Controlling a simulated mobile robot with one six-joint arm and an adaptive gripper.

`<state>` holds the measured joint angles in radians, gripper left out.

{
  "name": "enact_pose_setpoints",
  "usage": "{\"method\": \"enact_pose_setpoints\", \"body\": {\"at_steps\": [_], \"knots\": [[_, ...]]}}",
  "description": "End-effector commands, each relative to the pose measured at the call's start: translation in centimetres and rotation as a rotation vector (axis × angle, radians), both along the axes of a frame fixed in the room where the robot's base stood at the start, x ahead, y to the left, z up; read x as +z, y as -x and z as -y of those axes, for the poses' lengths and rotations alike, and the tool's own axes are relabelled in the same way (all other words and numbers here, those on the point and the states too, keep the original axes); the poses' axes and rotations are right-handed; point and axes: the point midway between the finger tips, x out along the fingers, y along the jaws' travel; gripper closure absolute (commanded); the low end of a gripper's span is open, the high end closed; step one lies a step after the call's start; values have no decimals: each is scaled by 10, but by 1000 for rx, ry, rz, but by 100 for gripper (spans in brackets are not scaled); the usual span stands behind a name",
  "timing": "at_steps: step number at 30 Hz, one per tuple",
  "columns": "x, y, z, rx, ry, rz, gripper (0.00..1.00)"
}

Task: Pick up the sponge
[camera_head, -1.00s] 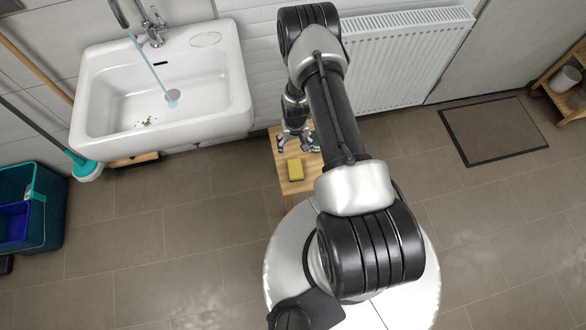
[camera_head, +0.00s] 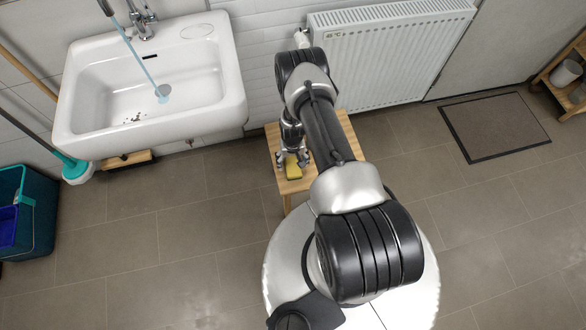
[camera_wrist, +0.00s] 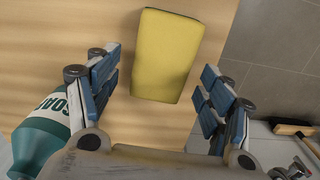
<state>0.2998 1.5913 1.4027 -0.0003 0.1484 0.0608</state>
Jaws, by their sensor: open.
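The yellow sponge (camera_wrist: 166,55) lies flat on the small wooden table. In the wrist view it sits ahead of and between my open fingers, with clear gaps on both sides. In the head view the sponge (camera_head: 293,170) is partly hidden behind my gripper (camera_head: 291,158). My gripper (camera_wrist: 160,95) is open and empty, just above the table. The wrist view does not show the fingers touching the sponge.
A green soap bottle (camera_wrist: 42,138) stands on the table (camera_wrist: 230,12) close by the left finger. A white sink (camera_head: 150,85) is at the left and a radiator (camera_head: 390,55) behind. The floor right of the table is clear up to a dark mat (camera_head: 495,126).

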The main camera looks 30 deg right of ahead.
Motion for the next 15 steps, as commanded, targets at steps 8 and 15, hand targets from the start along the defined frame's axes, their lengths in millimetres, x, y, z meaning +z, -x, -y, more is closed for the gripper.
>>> {"method": "enact_pose_setpoints", "body": {"at_steps": [8,15], "knots": [[-17,-1,0,0,1,2,27],[-16,0,0,0,0,1,38]]}}
